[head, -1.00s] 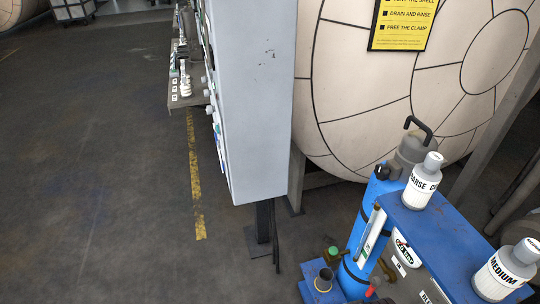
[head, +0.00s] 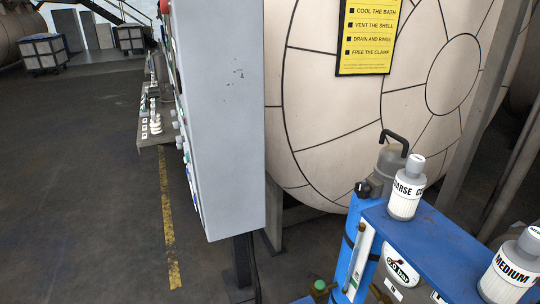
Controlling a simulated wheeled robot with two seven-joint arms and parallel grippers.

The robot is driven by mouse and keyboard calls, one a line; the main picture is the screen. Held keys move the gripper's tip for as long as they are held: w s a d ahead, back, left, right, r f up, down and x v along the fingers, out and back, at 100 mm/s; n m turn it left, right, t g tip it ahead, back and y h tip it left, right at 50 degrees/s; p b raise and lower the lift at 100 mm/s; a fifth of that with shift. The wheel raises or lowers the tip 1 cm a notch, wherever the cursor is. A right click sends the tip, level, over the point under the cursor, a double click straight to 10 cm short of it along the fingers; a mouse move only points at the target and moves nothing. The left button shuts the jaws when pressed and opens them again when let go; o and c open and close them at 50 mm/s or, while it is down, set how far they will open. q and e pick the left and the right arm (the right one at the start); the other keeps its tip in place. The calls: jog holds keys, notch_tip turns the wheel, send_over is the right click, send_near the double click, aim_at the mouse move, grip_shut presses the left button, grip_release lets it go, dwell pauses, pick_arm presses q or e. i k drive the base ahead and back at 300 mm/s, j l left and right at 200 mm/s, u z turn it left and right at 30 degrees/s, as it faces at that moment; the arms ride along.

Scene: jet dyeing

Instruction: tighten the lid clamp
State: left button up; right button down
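No lid clamp shows clearly in the head view. A large cream-coloured vessel (head: 330,120) with black panel lines fills the upper right. A yellow sign (head: 368,35) on it lists steps, among them "Free the clamp". A grey cabinet (head: 220,120) on a dark post stands left of the vessel and hides part of it. Neither of my grippers is in the picture.
A blue stand (head: 440,245) at the lower right carries white bottles (head: 407,188) marked coarse and medium (head: 511,266). A small shelf (head: 155,125) juts out behind the cabinet. The floor (head: 80,190) at left is clear.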

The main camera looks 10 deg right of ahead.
aim_at(363, 191)
jog(key=l+z, duration=0.15)
jog(key=z, duration=0.35)
jog(key=l+z, duration=0.1)
jog(key=z, duration=0.35)
jog(key=i, duration=0.05)
